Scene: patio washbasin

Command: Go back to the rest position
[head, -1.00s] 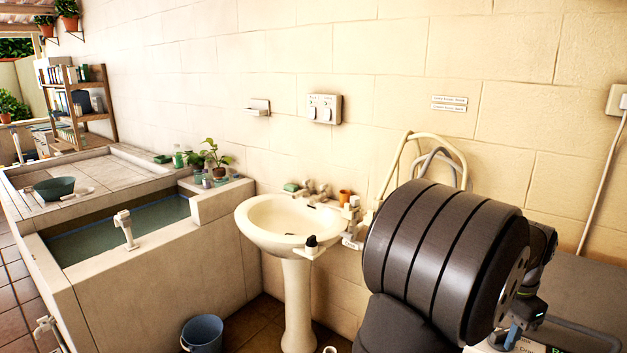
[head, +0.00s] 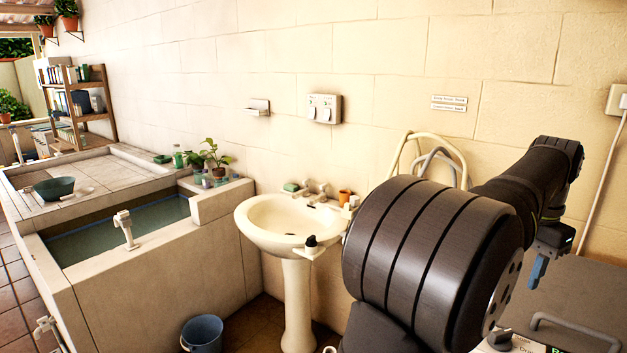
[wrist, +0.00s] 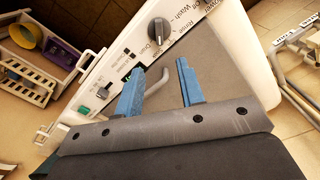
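My gripper (wrist: 160,72) shows in the wrist view with its two blue fingers apart and nothing held between them. In the head view my gripper (head: 538,270) points down on the right, above the grey top of a washing machine (head: 592,290). The finger gap cannot be made out in the head view. In the wrist view, the washing machine's control panel (wrist: 170,35), with a dark knob and printed words, lies beyond the fingers, clear of them.
A white washbasin (head: 290,222) on a pedestal stands left of my arm, with an orange cup (head: 345,196) at its back edge. A blue bucket (head: 203,333) is on the floor. A rack or crate (wrist: 45,55) with a yellow item shows in the wrist view.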

